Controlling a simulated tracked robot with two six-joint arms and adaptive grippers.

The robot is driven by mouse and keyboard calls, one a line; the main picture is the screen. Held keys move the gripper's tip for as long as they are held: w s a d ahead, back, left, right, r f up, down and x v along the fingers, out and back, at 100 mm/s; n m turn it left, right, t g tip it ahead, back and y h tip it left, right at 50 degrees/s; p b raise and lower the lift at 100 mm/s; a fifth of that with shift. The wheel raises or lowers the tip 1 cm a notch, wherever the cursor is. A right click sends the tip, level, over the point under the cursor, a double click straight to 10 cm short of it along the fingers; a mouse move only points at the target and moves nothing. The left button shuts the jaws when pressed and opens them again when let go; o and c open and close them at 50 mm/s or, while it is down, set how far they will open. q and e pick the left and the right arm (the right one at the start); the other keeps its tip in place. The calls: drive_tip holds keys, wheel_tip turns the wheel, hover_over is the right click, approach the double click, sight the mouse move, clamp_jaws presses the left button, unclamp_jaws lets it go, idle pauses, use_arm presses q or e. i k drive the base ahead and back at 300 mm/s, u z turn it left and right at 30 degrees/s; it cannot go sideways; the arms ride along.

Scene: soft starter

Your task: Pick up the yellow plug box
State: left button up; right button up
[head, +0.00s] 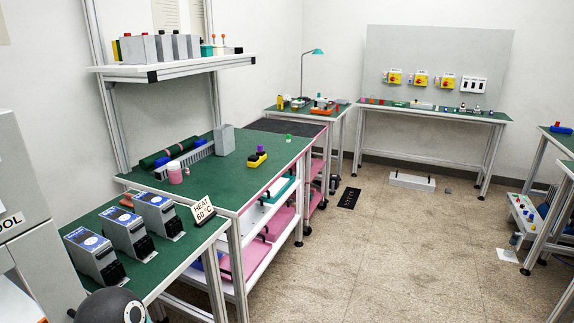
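A small yellow box with black parts (257,159) sits on the green top of the middle workbench (222,184), near its right edge. A purple knob-like piece shows at its top. Yellow-fronted boxes also hang on the grey panel at the back: a left one (393,77), a middle one (418,79) and a right one (445,81). I cannot tell from this view which of these is the plug box. Neither of my grippers is in view. A dark rounded part at the bottom left looks like part of my arm.
Several grey-and-black devices (123,229) stand on the near left bench, beside a "HEAT 60 °C" sign (202,209). A pink cup (175,173) and grey block (224,139) share the middle bench. A shelf (180,66) overhangs it. The floor (380,260) is open at centre right.

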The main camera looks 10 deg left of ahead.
sight(254, 160)
drive_tip(key=z, duration=0.8)
drive_tip(key=k, duration=0.85)
drive_tip(key=z, duration=0.8)
drive_tip(key=i, duration=0.6)
drive_tip(key=u, duration=0.45)
drive_tip(key=i, duration=1.45)
drive_tip(key=u, duration=0.4)
drive_tip(key=i, duration=1.4)
drive_tip(key=u, duration=0.65)
drive_tip(key=i, duration=1.35)
drive_tip(key=u, duration=1.1)
drive_tip(key=i, duration=1.05)
drive_tip(key=u, duration=1.1)
drive_tip(key=i, duration=0.55)
drive_tip(key=u, duration=0.3)
drive_tip(key=k, duration=0.35)
drive_tip(key=u, duration=0.05)
